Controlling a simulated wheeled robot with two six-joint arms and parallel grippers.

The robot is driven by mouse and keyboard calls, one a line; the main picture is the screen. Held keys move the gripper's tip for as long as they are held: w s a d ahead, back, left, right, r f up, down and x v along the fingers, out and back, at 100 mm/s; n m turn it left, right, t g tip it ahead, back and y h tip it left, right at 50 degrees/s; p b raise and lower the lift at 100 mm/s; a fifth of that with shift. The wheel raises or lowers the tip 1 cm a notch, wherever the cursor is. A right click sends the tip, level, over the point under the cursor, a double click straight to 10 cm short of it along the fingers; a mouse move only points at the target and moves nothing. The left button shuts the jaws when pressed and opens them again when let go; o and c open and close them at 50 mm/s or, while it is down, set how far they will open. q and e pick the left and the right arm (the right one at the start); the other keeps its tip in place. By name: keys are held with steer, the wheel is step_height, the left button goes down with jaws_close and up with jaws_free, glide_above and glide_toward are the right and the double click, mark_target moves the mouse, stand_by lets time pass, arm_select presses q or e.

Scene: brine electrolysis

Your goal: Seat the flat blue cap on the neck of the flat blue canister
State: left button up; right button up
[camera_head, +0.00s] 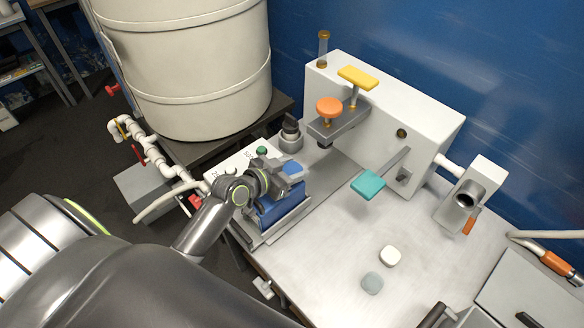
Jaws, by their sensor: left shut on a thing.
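My left gripper (282,180) reaches in from the left and is shut on the flat blue cap (292,168), part of which shows beyond the fingers. The flat blue canister (284,208) stands in a grey tray at the left end of the metal bench, right below the gripper. The gripper hides the canister's neck, so I cannot tell whether the cap touches it. My right gripper does not show.
A white machine (385,105) with an orange knob (329,107), a yellow paddle (357,77) and a teal paddle (369,185) stands behind. A white piece (390,256) and a grey-green piece (372,283) lie on the otherwise clear bench front. A large cream tank (190,70) stands left.

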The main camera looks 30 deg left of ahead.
arm_select(q)
steer(key=shift+f+b, duration=0.35)
steer(key=shift+f, duration=0.05)
stand_by(0.5)
steer(key=shift+s+f, duration=0.25)
steer(key=shift+f, duration=0.2)
steer(key=shift+d, duration=0.1)
steer(key=shift+w+f+b, duration=0.2)
steer(key=shift+w+b, duration=0.1)
steer(key=shift+b, duration=0.15)
steer(key=shift+f+b, duration=0.25)
steer(key=shift+b, duration=0.1)
steer(key=shift+s+f, duration=0.15)
steer(key=shift+f, duration=0.1)
steer(key=o, duration=1)
steer(key=shift+o, duration=0.2)
